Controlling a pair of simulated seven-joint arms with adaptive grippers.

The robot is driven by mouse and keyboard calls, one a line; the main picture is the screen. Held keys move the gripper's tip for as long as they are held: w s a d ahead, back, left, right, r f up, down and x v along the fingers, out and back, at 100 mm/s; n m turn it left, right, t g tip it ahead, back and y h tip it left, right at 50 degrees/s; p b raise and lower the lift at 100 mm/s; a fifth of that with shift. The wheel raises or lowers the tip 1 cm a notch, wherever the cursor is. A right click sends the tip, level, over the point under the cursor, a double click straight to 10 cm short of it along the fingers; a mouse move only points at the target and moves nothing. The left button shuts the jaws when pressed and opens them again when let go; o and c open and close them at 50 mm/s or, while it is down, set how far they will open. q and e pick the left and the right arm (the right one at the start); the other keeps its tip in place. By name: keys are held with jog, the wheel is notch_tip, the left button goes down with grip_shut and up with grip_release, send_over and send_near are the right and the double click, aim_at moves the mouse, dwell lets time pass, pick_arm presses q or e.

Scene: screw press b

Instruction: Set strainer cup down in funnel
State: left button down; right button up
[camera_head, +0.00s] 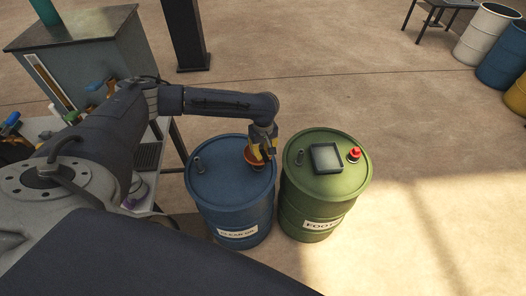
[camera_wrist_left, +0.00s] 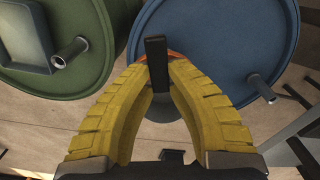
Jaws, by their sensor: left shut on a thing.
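My left gripper (camera_head: 262,152) has yellow ribbed fingers and points down over the right part of the blue drum (camera_head: 215,180). In the left wrist view the fingers (camera_wrist_left: 157,68) are shut on a dark upright piece (camera_wrist_left: 156,50), which appears to be the strainer cup's handle. A grey rounded part (camera_wrist_left: 162,107) shows below it between the fingers. The orange funnel (camera_head: 251,160) sits in the drum top under the fingers, and a bit of its rim (camera_wrist_left: 178,55) shows behind them. Whether the cup touches the funnel is hidden. My right gripper is not in view.
A green drum (camera_head: 318,190) stands close on the right, with a grey square tray (camera_head: 326,157) and a red-capped fitting (camera_head: 354,154) on top. The blue drum has a short pipe (camera_head: 199,165).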

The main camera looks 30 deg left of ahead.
pick_arm(q)
jog(key=shift+f, duration=0.25)
dwell(0.4)
jog(key=shift+f, duration=0.8)
jog(key=shift+f, duration=0.25)
jog(key=shift+f, duration=0.5)
jog(key=c, duration=1.3)
grip_release()
jog(key=shift+d+r, duration=0.15)
jog(key=shift+r, duration=5.85)
